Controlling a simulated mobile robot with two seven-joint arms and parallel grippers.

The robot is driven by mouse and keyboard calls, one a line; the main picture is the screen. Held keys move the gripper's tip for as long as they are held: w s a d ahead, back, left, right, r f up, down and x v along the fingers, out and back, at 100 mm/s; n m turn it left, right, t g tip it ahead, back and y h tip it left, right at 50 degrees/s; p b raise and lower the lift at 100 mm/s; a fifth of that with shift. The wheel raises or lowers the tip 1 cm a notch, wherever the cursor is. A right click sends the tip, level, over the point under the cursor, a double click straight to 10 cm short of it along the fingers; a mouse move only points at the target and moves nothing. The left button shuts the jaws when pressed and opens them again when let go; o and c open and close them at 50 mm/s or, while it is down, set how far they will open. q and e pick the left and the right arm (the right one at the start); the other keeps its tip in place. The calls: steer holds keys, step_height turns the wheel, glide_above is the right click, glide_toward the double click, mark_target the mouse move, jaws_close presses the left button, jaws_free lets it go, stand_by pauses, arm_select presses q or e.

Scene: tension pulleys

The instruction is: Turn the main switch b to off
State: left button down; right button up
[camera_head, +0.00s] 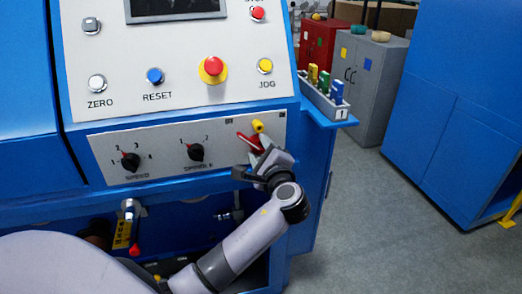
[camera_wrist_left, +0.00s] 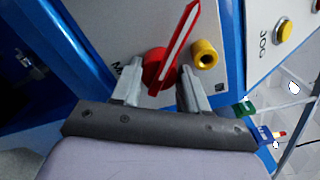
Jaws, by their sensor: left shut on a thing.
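The main switch is a red rotary handle with a pale stripe (camera_head: 247,140), at the right end of the lower white panel strip. In the left wrist view its handle (camera_wrist_left: 178,42) is tilted, with the long end up and to the right. Its round red base sits between my fingers. My left gripper (camera_head: 262,158) is shut on the switch; the fingers (camera_wrist_left: 160,78) show on both sides of it in the left wrist view. A yellow cylinder (camera_wrist_left: 204,54) stands just right of the handle. The position marks are too small to read. My right gripper is not in view.
The speed knob (camera_head: 130,161) and spindle knob (camera_head: 196,152) are left on the same strip. Buttons, including a red-yellow emergency stop (camera_head: 213,68), sit above. A tray (camera_head: 327,102) with coloured items is mounted at right. Floor beyond is clear.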

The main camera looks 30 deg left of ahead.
arm_select(q)
steer(key=shift+f, duration=0.1)
steer(key=c, duration=0.6)
jaws_free()
steer(key=shift+v, duration=3.65)
steer(key=s+d+f+n+h, duration=0.1)
steer(key=s+f+h, duration=0.15)
steer(key=f, duration=0.35)
steer(key=s+d+f+h+p, duration=0.1)
steer(key=d+f+h, duration=0.1)
steer(key=f+h, duration=0.25)
steer(key=s+d+f+n+h, duration=0.1)
steer(key=s+f+h, duration=0.1)
steer(key=f, duration=0.5)
steer(key=s+d+f+n+h, duration=0.1)
steer(key=s+f+n+h, duration=0.1)
steer(key=s, duration=0.3)
steer(key=s+d+f+n+h+p, duration=0.1)
steer(key=s+f+n+h, duration=0.1)
steer(key=s+n, duration=0.2)
steer(key=s+d+f+n+h+p, duration=0.1)
steer(key=s+d+f+n+h, duration=0.1)
steer(key=s+n, duration=0.2)
steer(key=shift+s+f+h, duration=0.1)
steer(key=shift+s+h, duration=0.3)
steer(key=shift+s, duration=0.8)
